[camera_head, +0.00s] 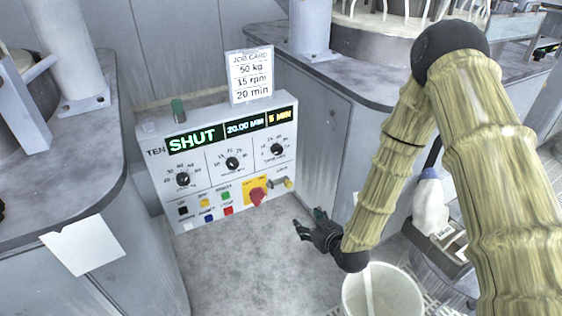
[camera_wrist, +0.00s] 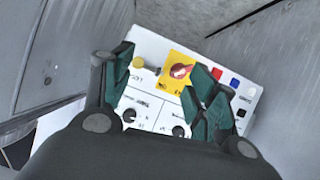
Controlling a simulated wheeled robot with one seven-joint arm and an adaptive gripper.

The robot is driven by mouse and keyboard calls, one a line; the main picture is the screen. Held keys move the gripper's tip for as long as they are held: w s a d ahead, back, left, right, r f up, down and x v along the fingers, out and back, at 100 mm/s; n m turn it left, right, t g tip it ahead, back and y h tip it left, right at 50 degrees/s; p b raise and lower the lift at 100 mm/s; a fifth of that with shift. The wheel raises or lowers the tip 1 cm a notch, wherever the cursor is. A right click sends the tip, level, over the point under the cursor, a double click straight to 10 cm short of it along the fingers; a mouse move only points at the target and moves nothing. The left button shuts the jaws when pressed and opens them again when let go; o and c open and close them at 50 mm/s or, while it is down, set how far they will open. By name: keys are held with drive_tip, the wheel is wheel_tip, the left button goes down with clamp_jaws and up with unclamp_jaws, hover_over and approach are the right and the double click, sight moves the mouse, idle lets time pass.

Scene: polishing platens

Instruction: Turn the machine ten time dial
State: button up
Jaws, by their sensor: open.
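The machine's white control panel (camera_head: 205,200), marked TEN, has three black dials in a row. The right dial (camera_head: 277,149) sits under the amber "5 MIN" display (camera_head: 279,116); its small label is hard to read. The middle dial (camera_head: 232,163) and left dial (camera_head: 182,179) are beside it. In the wrist view the panel appears upside down, with the right dial (camera_wrist: 129,115) near the left finger and the middle dial (camera_wrist: 179,131) between the fingers. My gripper (camera_head: 308,221) is open and empty, in front of the panel's lower right; its fingers also show in the wrist view (camera_wrist: 160,88).
A job card (camera_head: 250,75) above the panel reads 50 kg, 15 rpm, 20 min. A red rotary switch (camera_head: 257,196) on yellow, a lever (camera_head: 288,183) and several coloured buttons lie below the dials. A white bucket (camera_head: 382,292) stands under my arm. Grey counters flank the panel.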

sight(279, 151)
drive_tip(key=w+a+r+n+t+y+b, duration=0.2)
drive_tip(key=w+a+r+n+t+y, duration=0.15)
drive_tip(key=w+r, duration=0.8)
drive_tip(key=shift+t, duration=0.35)
drive_tip(key=x, duration=0.3)
drive_tip(key=r+x, duration=0.1)
drive_tip(key=x, duration=0.2)
drive_tip(key=a+p+x, duration=0.1)
drive_tip(key=x, duration=0.2)
drive_tip(key=shift+s+a+r, duration=0.1)
drive_tip(key=shift+a+r, duration=0.15)
drive_tip(key=shift+r, duration=0.05)
drive_tip(key=c, duration=1)
